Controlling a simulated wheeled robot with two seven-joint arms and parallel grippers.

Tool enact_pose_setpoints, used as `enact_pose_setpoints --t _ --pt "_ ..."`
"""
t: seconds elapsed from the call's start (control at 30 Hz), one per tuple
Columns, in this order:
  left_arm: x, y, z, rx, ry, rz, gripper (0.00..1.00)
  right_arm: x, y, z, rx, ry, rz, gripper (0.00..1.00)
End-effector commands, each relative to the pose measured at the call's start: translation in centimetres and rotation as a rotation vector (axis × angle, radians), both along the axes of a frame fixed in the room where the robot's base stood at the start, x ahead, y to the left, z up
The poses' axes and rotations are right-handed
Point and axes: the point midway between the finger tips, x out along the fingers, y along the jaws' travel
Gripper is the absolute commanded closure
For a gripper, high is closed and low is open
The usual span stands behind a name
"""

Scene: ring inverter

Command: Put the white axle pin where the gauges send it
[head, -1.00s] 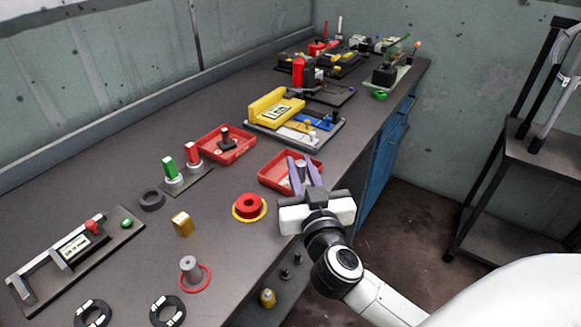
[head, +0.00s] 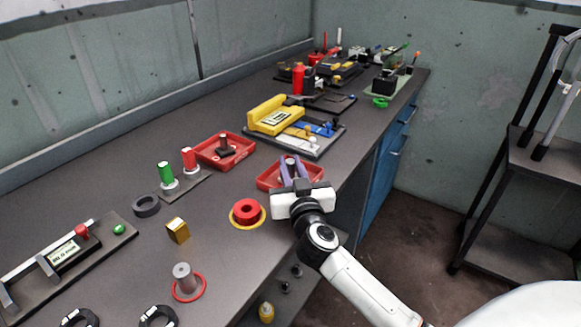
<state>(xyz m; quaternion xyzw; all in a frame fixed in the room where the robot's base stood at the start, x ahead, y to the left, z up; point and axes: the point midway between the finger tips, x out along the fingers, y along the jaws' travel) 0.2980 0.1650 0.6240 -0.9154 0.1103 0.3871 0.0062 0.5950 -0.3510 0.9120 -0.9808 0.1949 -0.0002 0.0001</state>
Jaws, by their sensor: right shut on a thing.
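My right gripper (head: 293,163) has its purple fingers shut on a small greyish pin at the right red tray (head: 267,180). The fingers hide most of the pin, and I cannot tell its exact colour or whether it touches the tray. The left red tray (head: 208,149) holds a dark post on a dark base (head: 225,148). A device with a display (head: 63,253) lies at the left, and a yellow device with a display (head: 277,116) stands farther back. My left gripper is not in view.
Green (head: 166,173) and red (head: 189,158) cylinders stand on a small plate. More devices crowd the back.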

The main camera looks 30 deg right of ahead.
Motion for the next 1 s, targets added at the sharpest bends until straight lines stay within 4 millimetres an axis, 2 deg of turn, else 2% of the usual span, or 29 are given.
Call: enact_pose_setpoints --t 0.13,0.17,0.23,0.27,0.6,0.67,0.77,1.0 --pt "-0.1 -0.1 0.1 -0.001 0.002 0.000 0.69 0.0 0.0 -0.1 -0.002 -0.001 0.000 1.00" --pt "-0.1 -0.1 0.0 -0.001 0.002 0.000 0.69 0.0 0.0 -0.3 -0.001 0.000 0.000 0.77" --pt "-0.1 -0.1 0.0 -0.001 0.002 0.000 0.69 0.0 0.0 -0.2 -0.001 0.000 0.000 0.65" --pt "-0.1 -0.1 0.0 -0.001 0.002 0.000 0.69 0.0 0.0 -0.2 -0.001 0.000 0.000 0.63" --pt "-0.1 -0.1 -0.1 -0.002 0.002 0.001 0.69 0.0 0.0 0.1 0.001 -0.001 0.000 0.63" --pt "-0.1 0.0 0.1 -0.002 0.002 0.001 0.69 -0.6 0.3 0.0 -0.001 0.001 0.001 0.63" --pt "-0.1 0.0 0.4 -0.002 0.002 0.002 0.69 -2.1 0.9 0.0 -0.002 0.003 0.001 0.63" --pt "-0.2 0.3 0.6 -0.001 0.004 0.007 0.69 -7.0 2.9 -0.1 -0.001 0.005 0.001 0.63"
